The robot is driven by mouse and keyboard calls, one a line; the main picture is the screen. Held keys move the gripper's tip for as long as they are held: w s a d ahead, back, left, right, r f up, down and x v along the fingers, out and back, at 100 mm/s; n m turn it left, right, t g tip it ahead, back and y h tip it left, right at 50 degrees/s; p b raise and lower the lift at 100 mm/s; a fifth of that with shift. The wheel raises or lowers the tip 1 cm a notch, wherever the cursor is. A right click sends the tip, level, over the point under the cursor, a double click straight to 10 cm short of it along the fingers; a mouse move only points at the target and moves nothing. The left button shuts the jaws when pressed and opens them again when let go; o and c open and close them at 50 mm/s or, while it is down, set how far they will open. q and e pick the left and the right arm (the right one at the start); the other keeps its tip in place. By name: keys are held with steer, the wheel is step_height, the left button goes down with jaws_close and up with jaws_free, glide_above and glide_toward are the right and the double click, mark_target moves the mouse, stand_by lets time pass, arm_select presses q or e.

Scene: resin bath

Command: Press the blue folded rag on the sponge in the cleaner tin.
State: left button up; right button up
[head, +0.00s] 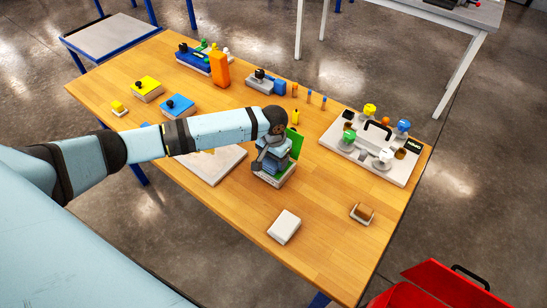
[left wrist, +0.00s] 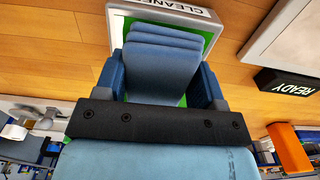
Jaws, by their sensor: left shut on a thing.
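The cleaner tin (head: 273,181) is a white open box on the wooden table in the head view; its rim with the word CLEANER shows in the left wrist view (left wrist: 152,10). A green sponge (left wrist: 209,40) shows inside the tin around the rag. The blue folded rag (left wrist: 163,68) lies in layers between my left gripper's fingers (left wrist: 162,84). My left gripper (head: 270,160) is shut on the rag, over the tin. Whether the rag touches the sponge is hard to tell. My right gripper is not in view.
A white tray (head: 215,166) lies left of the tin. A white block (head: 284,227) and a brown-topped block (head: 361,213) lie in front. A white fixture board (head: 335,142) with coloured knobs stands at right. A red toolbox (head: 440,285) is beyond the table edge.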

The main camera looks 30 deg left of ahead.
arm_select(q)
steer(key=shift+f, duration=0.5)
stand_by(1.0)
steer(key=shift+s+f+p, duration=0.1)
steer(key=shift+s+p, duration=0.05)
steer(key=shift+p, duration=0.25)
stand_by(2.0)
step_height(320, 180, up, 3)
steer(key=p, duration=0.3)
steer(key=shift+r+p, duration=0.55)
steer(key=shift+r, duration=1.55)
